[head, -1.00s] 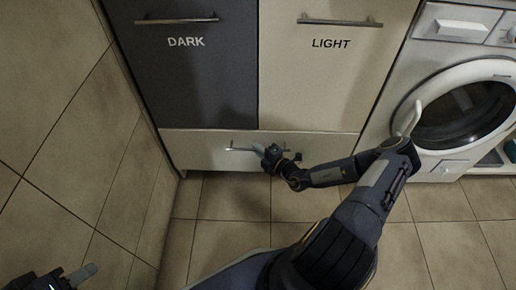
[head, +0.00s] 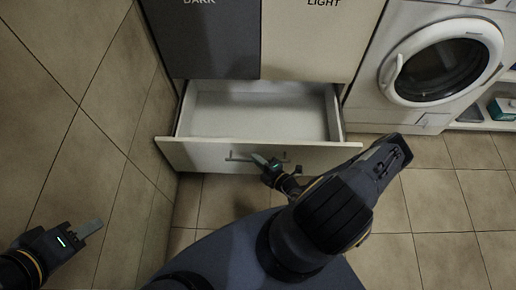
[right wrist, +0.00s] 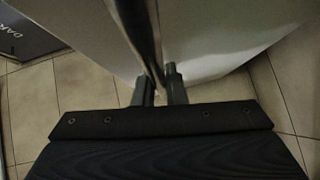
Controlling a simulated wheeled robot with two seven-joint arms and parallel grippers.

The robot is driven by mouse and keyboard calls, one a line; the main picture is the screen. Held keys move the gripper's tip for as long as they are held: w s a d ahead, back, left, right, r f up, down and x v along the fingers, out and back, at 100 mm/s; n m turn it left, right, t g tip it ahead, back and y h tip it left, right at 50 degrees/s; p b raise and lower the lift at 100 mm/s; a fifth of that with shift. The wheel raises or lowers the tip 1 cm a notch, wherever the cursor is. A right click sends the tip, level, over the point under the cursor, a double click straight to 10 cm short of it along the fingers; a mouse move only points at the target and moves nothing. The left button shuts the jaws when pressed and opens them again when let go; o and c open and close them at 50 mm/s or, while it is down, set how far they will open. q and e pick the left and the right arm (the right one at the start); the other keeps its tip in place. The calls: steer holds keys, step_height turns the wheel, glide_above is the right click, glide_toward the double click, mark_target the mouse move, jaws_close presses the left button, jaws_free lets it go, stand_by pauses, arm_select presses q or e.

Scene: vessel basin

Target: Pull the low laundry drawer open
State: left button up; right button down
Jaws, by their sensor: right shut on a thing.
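The low laundry drawer (head: 205,157) is pulled out under the dark and light fronts, and its pale inside is visible and looks empty. Its bar handle (head: 237,156) runs along the front panel. In the right wrist view the fingers of my right gripper (right wrist: 160,88) are closed on the metal handle bar (right wrist: 143,35). My left gripper (head: 85,232) is at the lower left, away from the drawer, with a finger showing; its jaw gap is not clear.
A washing machine (head: 440,60) stands to the right, with a shelf (head: 485,122) holding a green and white box (head: 503,109) beside it. A tiled wall (head: 70,110) runs close along the left. The tiled floor at right (head: 440,205) is clear.

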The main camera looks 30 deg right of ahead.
steer(key=s+a, duration=0.3)
steer(key=s, duration=0.2)
steer(key=shift+s+a+p, duration=0.15)
steer(key=shift+s+p, duration=0.05)
steer(key=shift+p, duration=0.1)
steer(key=c, duration=1.5)
jaws_free()
steer(key=p+v, duration=0.1)
steer(key=v, duration=0.6)
steer(key=shift+s, duration=0.4)
